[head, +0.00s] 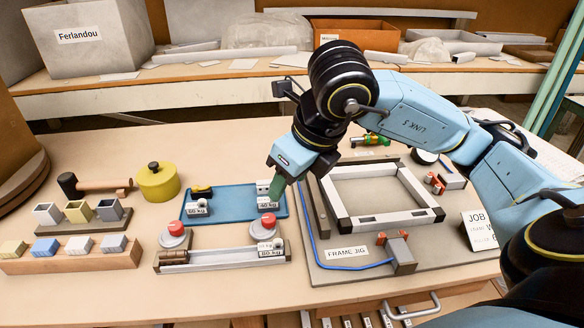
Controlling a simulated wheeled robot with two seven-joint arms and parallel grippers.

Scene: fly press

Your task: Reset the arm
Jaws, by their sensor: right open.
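My right arm comes in from the right, bends high over the bench and points down to the left. Its right gripper (277,188) has greenish fingers and is over the right end of a blue tray (234,204), close to a small labelled weight (264,187). The jaws are open; their gap is seen edge-on, and I see nothing held. Whether the fingertips touch the tray or weight, I cannot tell. My left gripper is not in view.
The frame jig (346,251) with a pale square frame lies right of the tray. In front of the tray is a rail fixture (222,258) with red-knobbed parts. A yellow pot (158,182), a hammer (95,185) and small-block racks stand left. Boxes line the back shelf.

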